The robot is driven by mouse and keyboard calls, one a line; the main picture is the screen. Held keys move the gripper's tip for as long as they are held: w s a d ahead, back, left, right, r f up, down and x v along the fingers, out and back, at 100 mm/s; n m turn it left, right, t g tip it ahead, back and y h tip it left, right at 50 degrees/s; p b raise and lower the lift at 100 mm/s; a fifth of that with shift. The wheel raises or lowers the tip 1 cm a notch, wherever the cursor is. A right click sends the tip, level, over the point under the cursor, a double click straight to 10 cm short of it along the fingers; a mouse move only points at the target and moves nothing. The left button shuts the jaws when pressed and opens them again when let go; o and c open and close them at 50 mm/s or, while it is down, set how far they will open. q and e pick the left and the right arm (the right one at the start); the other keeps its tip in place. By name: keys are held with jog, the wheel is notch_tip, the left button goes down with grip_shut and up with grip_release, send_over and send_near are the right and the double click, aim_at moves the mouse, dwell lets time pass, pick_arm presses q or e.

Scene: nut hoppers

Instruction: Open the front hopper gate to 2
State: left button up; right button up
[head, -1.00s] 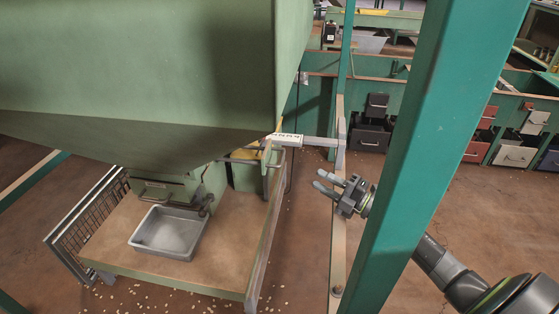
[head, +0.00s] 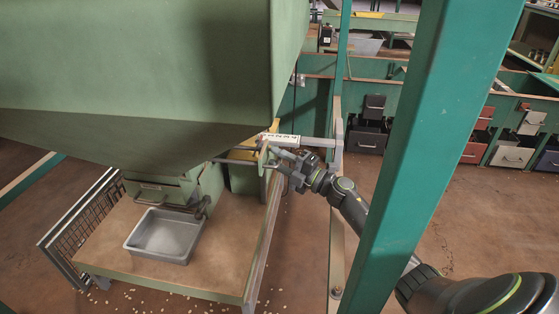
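The front hopper (head: 150,60) is a large green bin filling the upper left of the head view. Under it is a green outlet (head: 165,188). A grey rod, apparently the gate lever (head: 236,161), runs from the outlet side to the right. A white number plate (head: 281,139) is beside it on a yellow bracket; its figures are too small to read. My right gripper (head: 274,158) is at the rod's right end, just below the plate. Its fingertips overlap the parts there, so their gap and any contact are unclear. My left gripper is out of view.
A grey metal tray (head: 165,236) sits on the wooden stand (head: 215,262) below the outlet. A thick green post (head: 430,120) stands in front of my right arm. A wire mesh panel (head: 80,225) is at the left. Nuts lie scattered on the floor.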

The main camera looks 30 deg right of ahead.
grip_shut()
jog(key=shift+d, duration=0.1)
jog(key=s+d, duration=0.1)
jog(key=d, duration=0.1)
jog(key=s+d, duration=0.2)
dwell(0.4)
grip_release()
